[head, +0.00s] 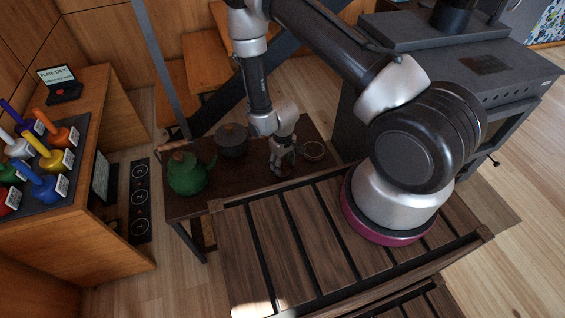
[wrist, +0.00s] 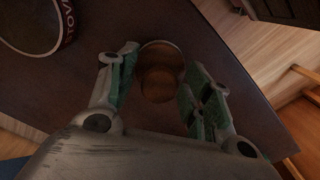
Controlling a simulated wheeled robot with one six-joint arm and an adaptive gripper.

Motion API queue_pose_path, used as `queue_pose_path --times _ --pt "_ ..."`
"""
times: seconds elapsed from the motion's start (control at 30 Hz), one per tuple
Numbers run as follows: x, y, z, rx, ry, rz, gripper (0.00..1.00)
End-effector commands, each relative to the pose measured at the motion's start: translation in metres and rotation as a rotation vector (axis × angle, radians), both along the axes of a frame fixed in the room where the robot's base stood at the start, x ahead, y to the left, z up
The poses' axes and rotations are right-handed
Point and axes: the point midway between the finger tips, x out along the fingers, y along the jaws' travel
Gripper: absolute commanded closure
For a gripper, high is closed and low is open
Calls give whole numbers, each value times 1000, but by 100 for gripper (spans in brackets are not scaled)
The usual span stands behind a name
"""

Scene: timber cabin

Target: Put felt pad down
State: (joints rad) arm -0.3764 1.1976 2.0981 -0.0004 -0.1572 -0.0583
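In the head view the pad is hidden by the gripper. I cannot tell whether it touches the tabletop.
A dark pot (head: 231,139) and green kettle (head: 187,173) stand left. A slatted wooden table (head: 277,228) is in front, a dark stove (head: 470,75) to the right.

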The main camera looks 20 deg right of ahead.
Motion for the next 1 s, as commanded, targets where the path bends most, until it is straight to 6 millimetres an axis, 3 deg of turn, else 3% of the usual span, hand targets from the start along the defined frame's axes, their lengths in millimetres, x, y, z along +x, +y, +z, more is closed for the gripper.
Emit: queue_pose_path --times 0.27,0.7,1.0 --pt "1 0 7 1 -2 0 50" --pt "1 0 97 2 -4 0 50" --pt "0 0 123 0 0 0 50"
